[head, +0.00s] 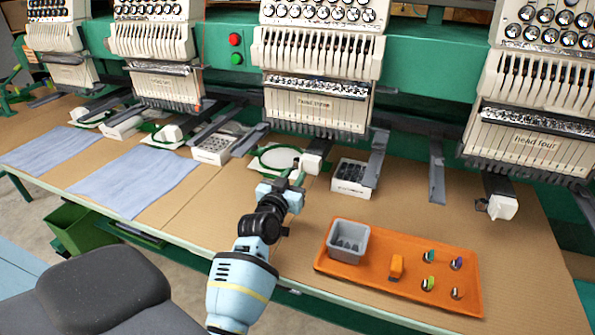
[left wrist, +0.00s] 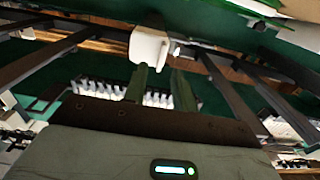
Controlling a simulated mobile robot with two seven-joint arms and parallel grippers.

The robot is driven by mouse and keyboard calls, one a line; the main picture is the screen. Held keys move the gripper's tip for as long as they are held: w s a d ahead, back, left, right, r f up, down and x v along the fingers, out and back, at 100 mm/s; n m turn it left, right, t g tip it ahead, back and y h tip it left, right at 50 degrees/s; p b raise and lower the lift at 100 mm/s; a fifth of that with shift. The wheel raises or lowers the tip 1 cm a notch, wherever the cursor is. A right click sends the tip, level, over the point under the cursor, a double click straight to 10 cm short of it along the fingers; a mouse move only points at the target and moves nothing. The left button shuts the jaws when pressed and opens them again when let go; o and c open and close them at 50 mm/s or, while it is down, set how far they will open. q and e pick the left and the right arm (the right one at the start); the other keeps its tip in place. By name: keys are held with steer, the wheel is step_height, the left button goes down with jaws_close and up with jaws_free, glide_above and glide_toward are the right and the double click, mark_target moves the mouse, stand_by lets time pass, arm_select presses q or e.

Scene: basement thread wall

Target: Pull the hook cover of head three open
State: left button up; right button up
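Head three (head: 318,85) of the embroidery machine carries its name on its front plate. Below it, the white hook cover (head: 316,156) sits at the front end of the lower arm; I cannot tell whether it stands open or shut. In the left wrist view the white cover (left wrist: 150,47) is just beyond the fingertips. My left gripper (head: 291,178) is in front of and slightly left of the cover, low over the table. Its two fingers (left wrist: 161,82) are apart, with nothing between them that I can see. My right gripper is not in view.
A round green hoop (head: 258,160) lies just left of the cover. A bin of dark parts (head: 350,178) stands to its right. An orange tray (head: 385,292) with a grey cup (head: 347,242) and bobbins lies at the front right. Head four (head: 535,140) has its own white cover (head: 500,200).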

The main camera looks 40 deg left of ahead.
mark_target(310, 165)
arm_select(q)
steer(key=shift+x, duration=1.55)
steer(key=shift+c, duration=0.5)
jaws_close()
